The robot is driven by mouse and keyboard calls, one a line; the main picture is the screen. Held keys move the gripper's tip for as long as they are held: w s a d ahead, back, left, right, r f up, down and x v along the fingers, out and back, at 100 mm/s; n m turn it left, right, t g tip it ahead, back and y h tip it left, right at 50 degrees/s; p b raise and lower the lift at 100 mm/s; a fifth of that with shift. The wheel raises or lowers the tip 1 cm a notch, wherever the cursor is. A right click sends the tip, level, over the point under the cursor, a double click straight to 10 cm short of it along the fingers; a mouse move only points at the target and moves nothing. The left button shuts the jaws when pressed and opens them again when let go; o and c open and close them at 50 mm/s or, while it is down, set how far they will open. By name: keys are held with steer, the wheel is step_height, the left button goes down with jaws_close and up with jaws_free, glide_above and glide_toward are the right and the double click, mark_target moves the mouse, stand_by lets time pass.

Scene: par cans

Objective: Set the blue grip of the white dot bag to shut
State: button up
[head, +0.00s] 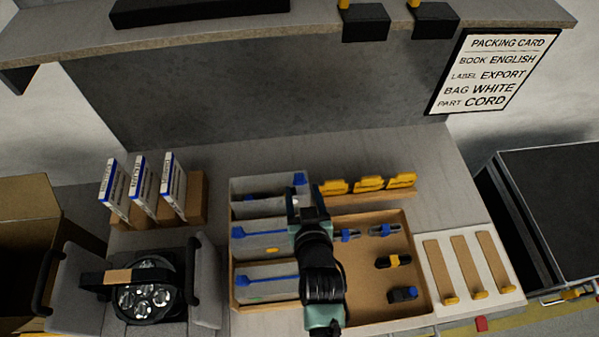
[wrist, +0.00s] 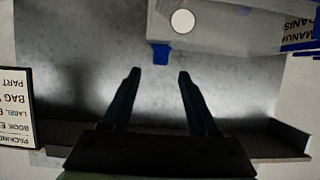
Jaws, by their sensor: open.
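The white dot bag (wrist: 205,30) is a pale grey bag at the top of the wrist view, with a round white dot (wrist: 182,21) on it. Its blue grip (wrist: 160,54) sticks out at its edge and lies just beyond my open fingertips (wrist: 159,75), roughly midway between them. In the head view the blue grip (head: 299,179) is at the right end of the rear bag. My gripper (head: 306,190) is over that end and hides part of the bag. My jaws hold nothing, and I cannot tell their height above the grip.
Bags with a yellow dot (head: 272,250) and a green dot (head: 260,296) lie in front, their blue grips at the left. A brown tray (head: 365,290) holds several small parts at right. Yellow clips stand behind it, booklets (head: 142,185) at left. A packing card (head: 494,72) reads BAG WHITE.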

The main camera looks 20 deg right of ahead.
mark_target(300, 178)
steer(key=shift+x, duration=3.35)
steer(key=shift+r, duration=0.1)
jaws_close()
